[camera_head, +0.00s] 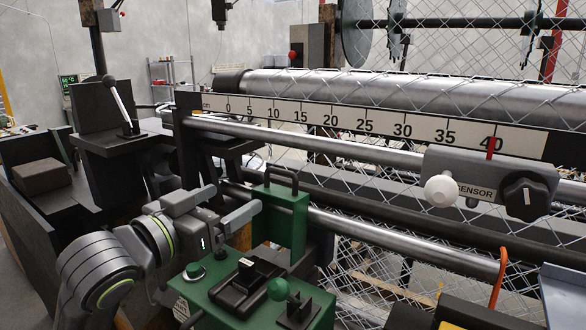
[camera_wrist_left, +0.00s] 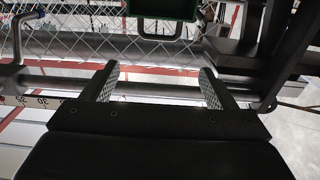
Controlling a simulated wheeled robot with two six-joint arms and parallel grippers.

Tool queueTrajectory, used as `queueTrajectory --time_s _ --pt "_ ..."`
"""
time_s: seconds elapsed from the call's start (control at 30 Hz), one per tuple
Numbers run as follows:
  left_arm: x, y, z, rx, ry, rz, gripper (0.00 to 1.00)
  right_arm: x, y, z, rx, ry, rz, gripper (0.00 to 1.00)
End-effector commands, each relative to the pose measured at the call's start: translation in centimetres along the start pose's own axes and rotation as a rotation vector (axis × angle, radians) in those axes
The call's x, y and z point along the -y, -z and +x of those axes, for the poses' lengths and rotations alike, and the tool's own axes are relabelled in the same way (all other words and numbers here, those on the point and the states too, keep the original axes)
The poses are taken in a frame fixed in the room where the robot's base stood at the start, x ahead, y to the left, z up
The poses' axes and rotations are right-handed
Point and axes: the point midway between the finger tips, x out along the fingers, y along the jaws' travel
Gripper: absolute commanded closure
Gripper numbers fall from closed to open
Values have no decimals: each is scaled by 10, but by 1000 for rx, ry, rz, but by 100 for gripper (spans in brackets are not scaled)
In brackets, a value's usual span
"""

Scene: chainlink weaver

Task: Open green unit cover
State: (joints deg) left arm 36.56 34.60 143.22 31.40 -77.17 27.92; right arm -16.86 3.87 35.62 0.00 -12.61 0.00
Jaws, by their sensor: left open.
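The green unit (camera_head: 225,290) stands at the bottom middle of the head view, with controls on its top. An upright green panel with a black handle (camera_head: 268,172) on its top edge, which looks like the cover (camera_head: 291,228), rises at its back. My left gripper (camera_head: 230,203) is open and empty, just left of this panel, with its fingers pointing toward it. In the left wrist view, the gripper (camera_wrist_left: 157,85) shows both fingers apart with nothing between them. The green part (camera_wrist_left: 165,8) and its black handle (camera_wrist_left: 160,33) show beyond the fingertips. My right gripper is not in view.
A ruler bar (camera_head: 340,120) and metal rollers (camera_head: 350,150) run behind the panel. Chain-link mesh (camera_head: 480,60) hangs over them. A sensor box (camera_head: 465,180) with knobs is at right. A lever (camera_head: 120,105) is at left.

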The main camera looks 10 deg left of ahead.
Motion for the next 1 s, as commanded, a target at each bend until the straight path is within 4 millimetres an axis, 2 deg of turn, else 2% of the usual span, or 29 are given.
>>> queueTrajectory --time_s 0.27,0.8,1.0 --pt "-1 1 28 1 -4 -7 20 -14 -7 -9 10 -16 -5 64" --pt "-1 2 125 2 -4 -4 20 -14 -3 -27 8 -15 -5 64" --pt "-1 2 154 1 -4 -2 20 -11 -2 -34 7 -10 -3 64"
